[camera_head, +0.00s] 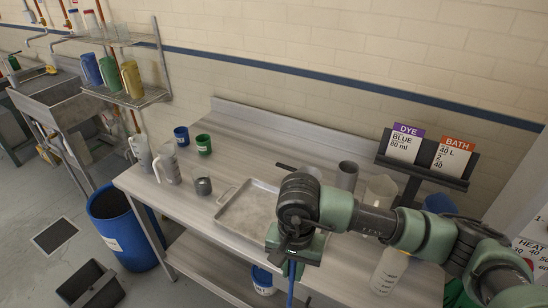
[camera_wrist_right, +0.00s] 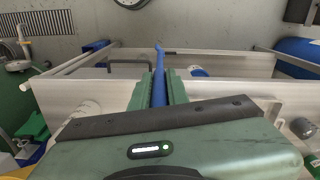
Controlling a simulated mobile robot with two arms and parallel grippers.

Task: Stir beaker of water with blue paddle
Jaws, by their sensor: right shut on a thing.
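My right gripper (camera_head: 292,262) is shut on the blue paddle (camera_head: 291,284), which hangs down in front of the bench's front edge. In the right wrist view the blue paddle (camera_wrist_right: 158,72) runs between the two green fingers (camera_wrist_right: 158,88). A small clear beaker (camera_head: 201,187) with dark grey showing in it stands on the bench, left of the tray and apart from the paddle. A larger pale translucent vessel (camera_head: 380,190) stands behind my right arm, partly hidden. I cannot tell which vessel holds water. My left gripper is not in view.
A metal tray (camera_head: 228,213) lies mid-bench. Two clear jugs (camera_head: 167,164), a blue cup (camera_head: 181,136) and a green cup (camera_head: 203,144) stand at the left. Grey cylinders (camera_head: 347,176) and a sign stand (camera_head: 428,160) are at the right. A blue bin (camera_head: 118,232) stands on the floor.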

